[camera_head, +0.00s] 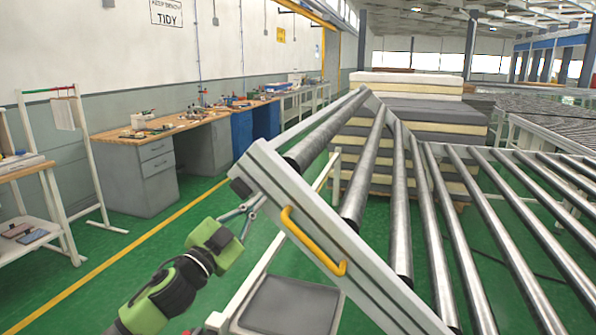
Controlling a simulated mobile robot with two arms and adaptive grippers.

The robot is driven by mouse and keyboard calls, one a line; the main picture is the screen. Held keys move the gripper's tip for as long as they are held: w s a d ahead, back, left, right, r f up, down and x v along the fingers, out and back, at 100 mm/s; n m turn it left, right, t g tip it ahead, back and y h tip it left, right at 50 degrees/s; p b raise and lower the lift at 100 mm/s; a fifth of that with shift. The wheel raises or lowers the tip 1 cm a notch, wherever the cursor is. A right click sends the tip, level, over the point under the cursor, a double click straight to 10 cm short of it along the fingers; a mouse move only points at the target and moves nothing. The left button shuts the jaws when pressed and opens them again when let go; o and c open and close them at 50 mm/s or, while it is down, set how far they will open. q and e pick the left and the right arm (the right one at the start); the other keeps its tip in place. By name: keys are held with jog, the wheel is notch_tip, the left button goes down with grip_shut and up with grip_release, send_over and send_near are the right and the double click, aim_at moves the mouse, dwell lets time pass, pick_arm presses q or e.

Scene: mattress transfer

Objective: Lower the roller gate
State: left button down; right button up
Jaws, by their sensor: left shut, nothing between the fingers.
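The roller gate (318,215) is a grey frame with steel rollers. It stands tilted, its upper left corner raised, in the middle of the camera_head view. A yellow handle (312,242) is fixed to its near side rail. My left gripper (251,207), green and black with thin grey fingers, is shut and empty. It is just left of the handle, close to the rail's raised end; whether it touches the rail I cannot tell. My right gripper is not in view.
A roller conveyor (476,205) fills the right side. Stacked mattresses (412,118) stand behind the gate. Workbenches (160,133) line the left wall. Green floor (120,270) with a yellow line is clear at left. A dark flat panel (290,306) lies below the gate.

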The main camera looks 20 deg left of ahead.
pick_arm(q)
jog(key=shift+w+a+f, duration=0.15)
jog(key=shift+a+f, duration=0.25)
jog(key=shift+a, duration=0.15)
jog(key=shift+r, duration=0.15)
dwell(0.5)
